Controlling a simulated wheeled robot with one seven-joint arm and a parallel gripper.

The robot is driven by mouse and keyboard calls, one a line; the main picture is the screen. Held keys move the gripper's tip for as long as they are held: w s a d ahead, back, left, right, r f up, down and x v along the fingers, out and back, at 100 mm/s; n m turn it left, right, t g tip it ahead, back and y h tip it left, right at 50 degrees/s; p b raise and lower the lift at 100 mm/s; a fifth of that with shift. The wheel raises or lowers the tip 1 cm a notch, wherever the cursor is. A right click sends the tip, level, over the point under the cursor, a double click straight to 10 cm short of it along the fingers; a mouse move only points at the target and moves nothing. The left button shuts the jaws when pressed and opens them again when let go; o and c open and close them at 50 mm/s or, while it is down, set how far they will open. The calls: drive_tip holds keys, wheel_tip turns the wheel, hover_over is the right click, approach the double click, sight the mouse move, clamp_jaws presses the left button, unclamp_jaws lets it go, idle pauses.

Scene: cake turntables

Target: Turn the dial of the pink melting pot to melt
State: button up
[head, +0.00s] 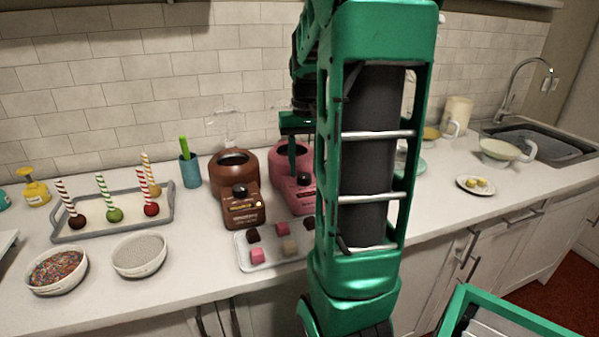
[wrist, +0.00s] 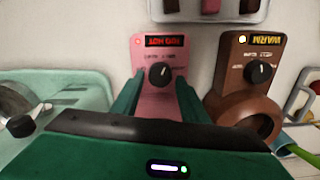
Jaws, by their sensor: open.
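The pink melting pot (head: 277,156) stands against the back wall, partly hidden by my arm in the head view. Its front panel (wrist: 148,52) shows in the wrist view, with a black dial (wrist: 159,75) bearing a pale pointer mark. A red lit display (wrist: 163,41) is on the panel, upside down; I cannot read it surely. My gripper (wrist: 158,85) is open, its green fingers to either side of the dial in the wrist view. I cannot tell whether they touch it. In the head view, the fingers hang over the pink pot.
A brown melting pot (head: 232,168) stands close left of the pink one; its display (wrist: 263,41) reads WARM. A tray (head: 268,265) of small blocks lies in front. A cake-pop tray (head: 110,228) and bowls (head: 139,255) are left. A green turquoise pot (wrist: 75,95) is beside the pink one.

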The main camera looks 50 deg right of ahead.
sight(304, 175)
wheel_tip(304, 175, up, 9)
idle(0.3)
drive_tip(key=shift+w+f, duration=0.1)
drive_tip(key=shift+f, duration=0.05)
idle(0.4)
